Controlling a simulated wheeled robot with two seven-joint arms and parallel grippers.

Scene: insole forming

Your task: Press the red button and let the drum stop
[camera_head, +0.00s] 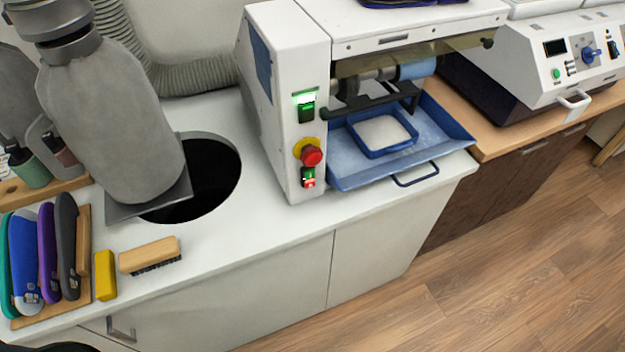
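A white machine (285,100) stands on the white counter. On its front panel a round red button (311,156) sits on a yellow collar. Above it is a lit green indicator (305,98). Below it is a small switch (308,178) with green and red parts. The drum (415,69), with a blue band, shows partly in the machine's opening, behind a dark bar and under a translucent cover. I cannot tell from one frame whether it turns. Neither of my grippers is in view, and nothing touches the red button.
A blue tray (350,175) juts out below the drum. A large grey bottle-shaped body (110,120) stands left, by a round black hole (215,175). A brush (150,255), yellow block (105,275) and several insoles (22,255) lie front left. The counter before the panel is clear.

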